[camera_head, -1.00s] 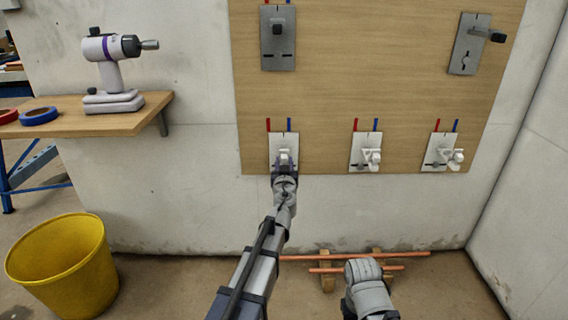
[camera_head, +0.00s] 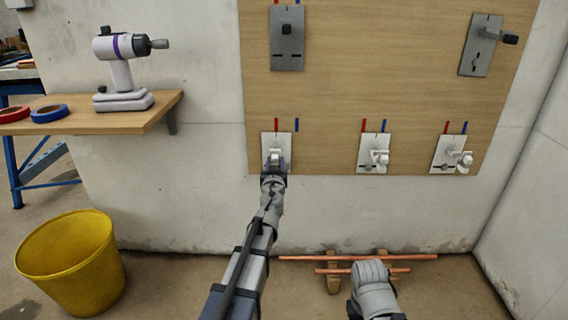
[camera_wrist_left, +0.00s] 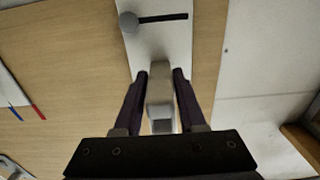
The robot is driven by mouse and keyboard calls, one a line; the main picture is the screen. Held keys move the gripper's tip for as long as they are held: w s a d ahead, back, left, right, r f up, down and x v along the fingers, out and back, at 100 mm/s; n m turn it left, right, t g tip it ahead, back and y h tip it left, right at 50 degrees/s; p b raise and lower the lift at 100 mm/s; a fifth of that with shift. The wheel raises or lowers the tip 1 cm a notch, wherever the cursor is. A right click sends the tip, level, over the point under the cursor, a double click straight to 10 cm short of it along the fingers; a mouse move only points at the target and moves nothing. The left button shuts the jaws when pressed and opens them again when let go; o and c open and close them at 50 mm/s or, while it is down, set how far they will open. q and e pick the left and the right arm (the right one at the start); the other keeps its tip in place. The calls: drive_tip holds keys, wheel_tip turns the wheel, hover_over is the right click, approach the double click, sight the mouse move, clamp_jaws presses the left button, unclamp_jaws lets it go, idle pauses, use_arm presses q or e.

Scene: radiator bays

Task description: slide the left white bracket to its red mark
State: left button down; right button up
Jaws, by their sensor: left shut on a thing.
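The left white bracket (camera_head: 268,143) is a plate with a raised clip, low on the wooden board at its left edge. The plate's middle lies below its red mark (camera_head: 276,125); the blue mark (camera_head: 296,125) is to the right, past the plate's right edge. My left gripper (camera_head: 274,164) is shut on the bracket's clip. In the left wrist view the clip (camera_wrist_left: 160,85) sits between the two fingers (camera_wrist_left: 161,76), and the plate (camera_wrist_left: 150,40) has a dark slot with a round knob at one end. My right wrist shows low in the head view; its jaws are hidden.
Two more white brackets (camera_head: 366,144) (camera_head: 441,146) sit to the right, with grey plates (camera_head: 287,50) (camera_head: 480,62) above. A shelf (camera_head: 140,121) with a purple-banded tool is at left, a yellow bucket (camera_head: 60,250) below.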

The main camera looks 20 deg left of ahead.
use_arm(q)
drive_tip(key=c, duration=0.6)
unclamp_jaws()
drive_tip(key=shift+c, duration=0.2)
drive_tip(key=shift+s+d, duration=0.1)
drive_tip(key=v, duration=0.7)
drive_tip(key=shift+s, duration=0.3)
